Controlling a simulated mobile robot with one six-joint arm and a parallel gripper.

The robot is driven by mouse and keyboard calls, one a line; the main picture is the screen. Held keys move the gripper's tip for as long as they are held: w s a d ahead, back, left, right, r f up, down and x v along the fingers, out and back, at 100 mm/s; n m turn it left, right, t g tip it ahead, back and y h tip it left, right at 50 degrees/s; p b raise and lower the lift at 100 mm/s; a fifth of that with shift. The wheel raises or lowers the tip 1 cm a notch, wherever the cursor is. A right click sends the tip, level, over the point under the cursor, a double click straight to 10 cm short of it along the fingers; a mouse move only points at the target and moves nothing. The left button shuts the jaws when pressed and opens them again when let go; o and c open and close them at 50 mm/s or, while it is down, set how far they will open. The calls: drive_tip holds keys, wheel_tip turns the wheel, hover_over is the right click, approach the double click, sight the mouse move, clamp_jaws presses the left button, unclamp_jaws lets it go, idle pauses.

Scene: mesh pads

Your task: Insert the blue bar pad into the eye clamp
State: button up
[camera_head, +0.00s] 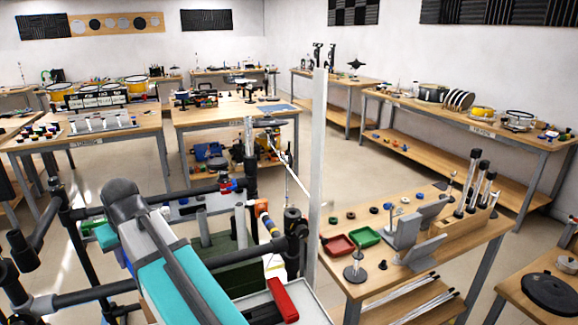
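I cannot single out the blue bar pad or the eye clamp for sure at this size. A small blue and red piece (227,187) sits on the black tube frame left of centre; I cannot tell what it is. The black tube frame (85,297) carries several black joints and fittings in the lower left. A dark grey rounded part with a long bar (124,196) lies over a teal surface (180,288) in front and hides what is below. No gripper fingers show, so I cannot see whether anything is held.
A wooden table (462,249) at the right bears a red tray (338,244), a green tray (364,236), grey stands and upright rods. A pale upright post (318,160) crosses the middle. A red block (283,300) lies low centre. Floor shows between the benches behind.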

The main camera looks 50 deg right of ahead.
drive_tip(key=shift+a+r, duration=0.1)
drive_tip(key=shift+d+r+p, duration=0.25)
drive_tip(key=shift+d+p, duration=0.1)
drive_tip(key=shift+d, duration=0.1)
drive_tip(key=s+d+r+m+h+p, duration=0.1)
drive_tip(key=s+d+r+m+p, duration=0.2)
drive_tip(key=d, duration=1.1)
drive_tip(key=s+d+r+m+g+h+p, duration=0.1)
drive_tip(key=s+d+r+m+p, duration=0.3)
drive_tip(key=d, duration=1.1)
drive_tip(key=s+d+r+m+h+p, duration=0.1)
drive_tip(key=s+d+r+m+p, duration=0.2)
drive_tip(key=s+d+r+p, duration=0.5)
drive_tip(key=s+d+p, duration=0.1)
drive_tip(key=d+p, duration=0.3)
drive_tip(key=d, duration=0.3)
drive_tip(key=shift+s+d+r+g+h, duration=0.2)
drive_tip(key=shift+d+r+g+h, duration=0.05)
drive_tip(key=shift+r+g+h, duration=0.1)
drive_tip(key=shift+a+p, duration=0.1)
drive_tip(key=shift+p, duration=0.2)
drive_tip(key=shift+f+b, duration=3.15)
drive_tip(key=shift+f, duration=3.2)
